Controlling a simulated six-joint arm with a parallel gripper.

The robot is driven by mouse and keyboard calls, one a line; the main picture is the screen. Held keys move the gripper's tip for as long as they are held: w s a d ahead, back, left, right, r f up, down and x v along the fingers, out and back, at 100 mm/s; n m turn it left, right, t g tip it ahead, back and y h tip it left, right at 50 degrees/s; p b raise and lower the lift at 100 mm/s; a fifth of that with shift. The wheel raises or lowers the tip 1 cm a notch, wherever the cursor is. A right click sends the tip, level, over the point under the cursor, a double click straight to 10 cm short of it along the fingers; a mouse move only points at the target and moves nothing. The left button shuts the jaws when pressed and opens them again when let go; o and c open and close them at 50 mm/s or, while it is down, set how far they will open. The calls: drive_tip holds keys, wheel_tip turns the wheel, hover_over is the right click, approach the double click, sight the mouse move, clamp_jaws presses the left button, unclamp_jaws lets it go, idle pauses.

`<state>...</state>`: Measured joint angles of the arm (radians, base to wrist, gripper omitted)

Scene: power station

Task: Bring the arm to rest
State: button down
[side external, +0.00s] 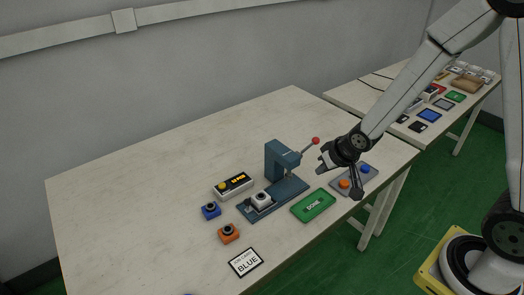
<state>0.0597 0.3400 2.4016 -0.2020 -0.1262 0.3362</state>
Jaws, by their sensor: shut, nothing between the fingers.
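My gripper (338,176) is shut and empty. It hangs over the right part of the white table (130,190), in front of a grey plate (372,183) with an orange button (344,184) and a blue button (365,169). It hides part of that plate. I cannot tell whether it touches anything. My arm reaches in from the upper right.
Left of my gripper stands a blue press (283,165) with a red-knobbed lever (312,142) and a white block (261,200). A green DONE tray (313,206), a display box (233,186), blue (211,211) and orange (229,233) blocks and a BLUE card (246,262) lie nearby. The table's left is clear.

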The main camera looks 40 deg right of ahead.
drive_tip(key=s+a+r+n+g, duration=0.1)
drive_tip(key=s+r+n+g, duration=0.1)
drive_tip(key=s, duration=0.8)
wheel_tip(320, 180, up, 2)
drive_tip(key=shift+a+r+g, duration=0.1)
drive_tip(key=shift+a+g, duration=0.3)
drive_tip(key=shift+g, duration=0.3)
